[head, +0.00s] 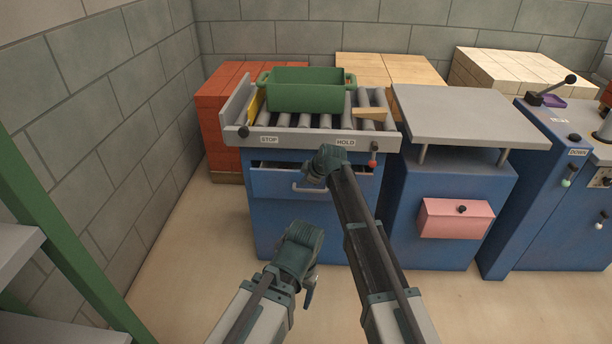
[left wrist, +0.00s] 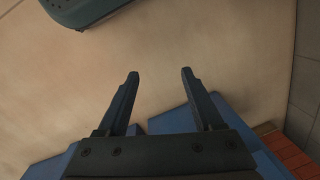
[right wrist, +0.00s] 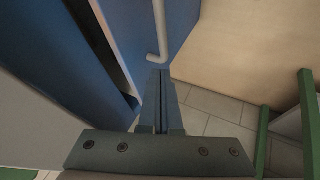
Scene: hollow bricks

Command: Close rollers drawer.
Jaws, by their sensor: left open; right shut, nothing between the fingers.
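The rollers drawer (head: 275,184) is a blue drawer under the roller table, with a pale bar handle (head: 309,189). It stands partly out, with a dark gap above its front. In the right wrist view the blue drawer front (right wrist: 150,20) and its handle (right wrist: 156,35) show just beyond the fingertips. My right gripper (head: 318,178) is shut and empty, close to the drawer front; I cannot tell whether it touches. Its fingers show together in the right wrist view (right wrist: 161,80). My left gripper (head: 308,290) is open and empty, low before the cabinet; its fingers (left wrist: 160,73) show apart.
A green bin (head: 305,92) and a wooden wedge (head: 369,113) sit on the rollers. A blue cabinet with a pink drawer (head: 456,218) stands to the right. A green-framed shelf (head: 70,240) is at left.

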